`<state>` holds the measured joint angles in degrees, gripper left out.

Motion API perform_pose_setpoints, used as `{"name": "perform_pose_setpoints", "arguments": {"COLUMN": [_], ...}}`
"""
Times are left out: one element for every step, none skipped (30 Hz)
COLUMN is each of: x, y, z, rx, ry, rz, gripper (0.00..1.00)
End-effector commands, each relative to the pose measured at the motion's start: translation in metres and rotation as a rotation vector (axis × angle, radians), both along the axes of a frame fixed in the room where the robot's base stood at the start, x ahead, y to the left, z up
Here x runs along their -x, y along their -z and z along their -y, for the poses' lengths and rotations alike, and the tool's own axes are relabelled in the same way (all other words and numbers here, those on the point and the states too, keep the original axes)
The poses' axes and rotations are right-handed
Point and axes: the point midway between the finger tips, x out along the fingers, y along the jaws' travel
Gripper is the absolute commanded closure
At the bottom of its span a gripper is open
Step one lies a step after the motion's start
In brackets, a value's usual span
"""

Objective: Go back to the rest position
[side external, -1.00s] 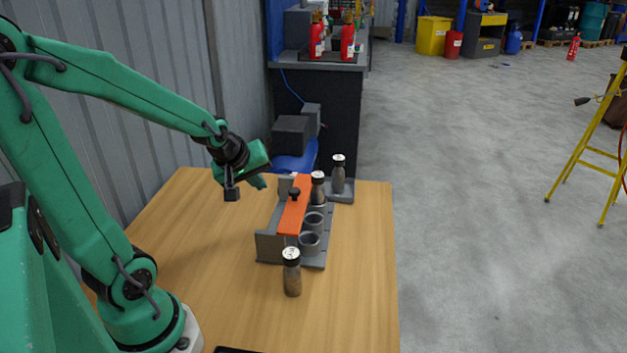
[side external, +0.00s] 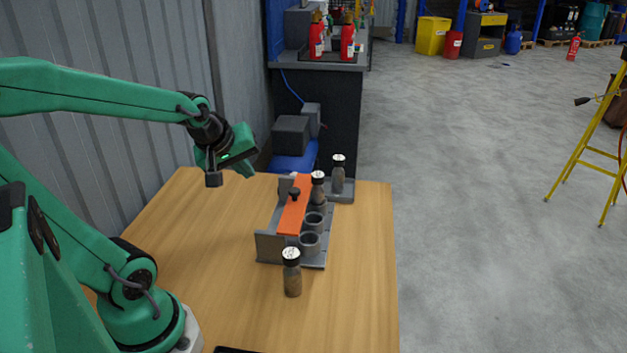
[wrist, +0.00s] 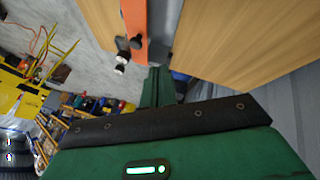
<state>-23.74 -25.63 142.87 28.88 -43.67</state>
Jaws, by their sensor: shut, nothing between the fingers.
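My gripper (side external: 243,168) is shut and empty, held in the air above the far left part of the wooden table (side external: 205,245). It is left of and above the grey rack (side external: 268,247) and touches nothing. My gripper's fingers also show in the wrist view (wrist: 158,85). The rack has an orange bar (side external: 294,212) with a black knob along its top. Another bottle (side external: 338,176) stands on a small grey base behind the rack. A third bottle (side external: 292,274) stands upright on the table in front.
A corrugated wall (side external: 165,130) runs along the left. A yellow stepladder (side external: 590,150) is on the floor at right. The table's left half is clear.

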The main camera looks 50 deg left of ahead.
Motion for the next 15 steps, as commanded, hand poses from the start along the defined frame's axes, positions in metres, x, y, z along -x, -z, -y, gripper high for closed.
{"name": "perform_pose_setpoints", "arguments": {"x": [0.000,0.000,0.000,0.001,0.001,0.002,0.003,0.003,0.005,0.007,0.009,0.011,0.014,0.017,0.021], "y": [-0.001,-0.001,-0.002,-0.003,-0.004,-0.005,-0.007,-0.008,-0.010,-0.012,-0.014,-0.017,-0.019,-0.021,-0.023], "z": [0.001,0.003,0.005,0.008,0.011,0.016,0.020,0.025,0.032,0.038,0.044,0.052,0.059,0.065,0.074], "rx": [-0.002,-0.006,-0.011,-0.017,-0.025,-0.035,-0.046,-0.058,-0.076,-0.091,-0.107,-0.129,-0.148,-0.166,-0.192], "ry": [0.009,0.019,0.035,0.051,0.073,0.106,0.138,0.173,0.226,0.270,0.317,0.383,0.435,0.488,0.560], "rz": [-0.001,-0.003,-0.007,-0.010,-0.014,-0.022,-0.029,-0.035,-0.048,-0.055,-0.065,-0.077,-0.087,-0.097,-0.109], "gripper": [1.00,1.00,1.00,1.00,1.00,1.00,1.00,1.00,1.00,1.00,1.00,1.00,1.00,1.00,1.00]}}
